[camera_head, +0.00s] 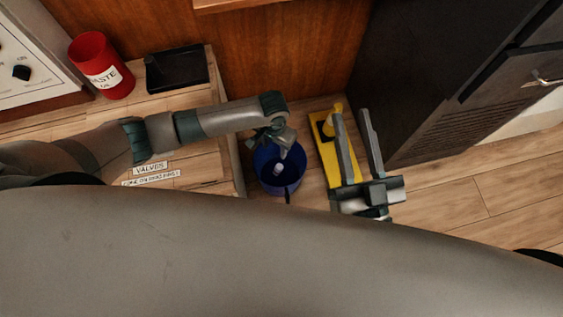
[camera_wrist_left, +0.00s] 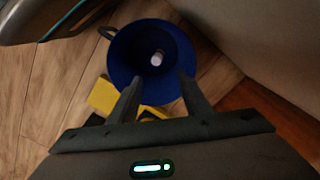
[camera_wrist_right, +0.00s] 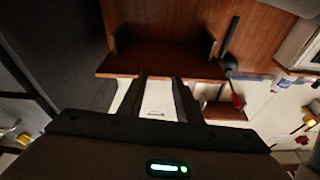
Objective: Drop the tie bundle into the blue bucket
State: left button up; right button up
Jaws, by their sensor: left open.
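The blue bucket (camera_head: 265,178) stands on the floor beside the wooden counter; it also shows in the left wrist view (camera_wrist_left: 128,50). A small pale bundle, which looks like the tie bundle (camera_head: 278,169), lies inside it near the bottom; it also shows in the left wrist view (camera_wrist_left: 157,58). My left gripper (camera_head: 281,148) is over the bucket's far rim, open and empty, pointing down; its fingers (camera_wrist_left: 158,92) frame the bucket's near side. My right gripper (camera_head: 354,112) is right of the bucket, its fingers apart with nothing between them, also in the right wrist view (camera_wrist_right: 160,80).
A yellow and black object (camera_head: 326,153) lies on the floor right of the bucket. A red waste can (camera_head: 101,68) and a black tray (camera_head: 177,69) are on the counter (camera_head: 208,178). A dark cabinet (camera_head: 430,80) stands at right. Floor at far right is clear.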

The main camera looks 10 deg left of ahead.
pick_arm(q)
notch_tip(320, 180, up, 17)
jog(key=p, duration=0.5)
pick_arm(e)
jog(key=s+d+f+g+h, duration=0.1)
jog(key=d+f+g, duration=0.1)
jog(key=f+g, duration=0.3)
jog(key=s+d+f+g+h, duration=0.2)
jog(key=f+g, duration=0.3)
jog(key=f, duration=0.6)
jog(key=shift+s+d+f+m+g+h, duration=0.15)
jog(key=shift+d+f+m+g+h, duration=0.15)
jog(key=shift+g, duration=0.1)
pick_arm(q)
jog(key=shift+s+f, duration=0.1)
